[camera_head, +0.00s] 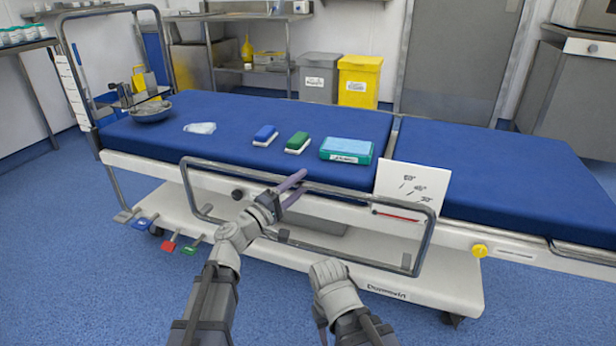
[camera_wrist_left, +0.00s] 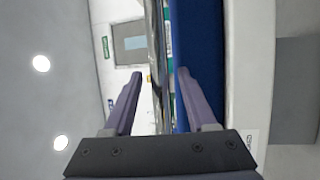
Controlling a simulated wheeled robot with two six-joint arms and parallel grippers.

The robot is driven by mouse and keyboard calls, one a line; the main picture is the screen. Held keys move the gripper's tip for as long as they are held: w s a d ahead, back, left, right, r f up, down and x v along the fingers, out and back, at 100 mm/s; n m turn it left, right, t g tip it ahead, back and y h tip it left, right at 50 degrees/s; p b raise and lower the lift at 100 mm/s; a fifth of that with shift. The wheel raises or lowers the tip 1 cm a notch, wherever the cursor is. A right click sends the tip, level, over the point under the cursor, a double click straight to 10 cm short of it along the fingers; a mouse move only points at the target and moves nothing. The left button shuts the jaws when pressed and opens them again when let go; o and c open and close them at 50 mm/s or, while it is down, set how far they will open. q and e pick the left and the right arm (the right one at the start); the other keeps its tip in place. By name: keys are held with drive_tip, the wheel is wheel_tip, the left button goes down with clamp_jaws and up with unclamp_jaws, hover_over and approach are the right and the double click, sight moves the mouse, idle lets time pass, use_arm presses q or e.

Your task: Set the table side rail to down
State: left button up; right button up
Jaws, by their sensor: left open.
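The table side rail (camera_head: 385,198) is a grey metal loop along the near long side of the blue-topped operating table (camera_head: 480,185). Its top bar is about level with the mattress edge, and its lower bar hangs beside the white base. My left gripper (camera_head: 297,186) is open at the middle of the top bar, its purple fingers at the bar. In the left wrist view, the gripper (camera_wrist_left: 160,80) has its two fingers apart, with a grey metal strip of the rail (camera_wrist_left: 156,40) running between them. Whether the fingers touch it is unclear.
On the mattress lie a blue brush (camera_head: 265,135), a green brush (camera_head: 297,142), a teal box (camera_head: 346,150) and a metal bowl (camera_head: 151,111).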

use_arm(q)
drive_tip(key=shift+x, duration=1.8)
drive_tip(key=shift+c, duration=0.3)
clamp_jaws()
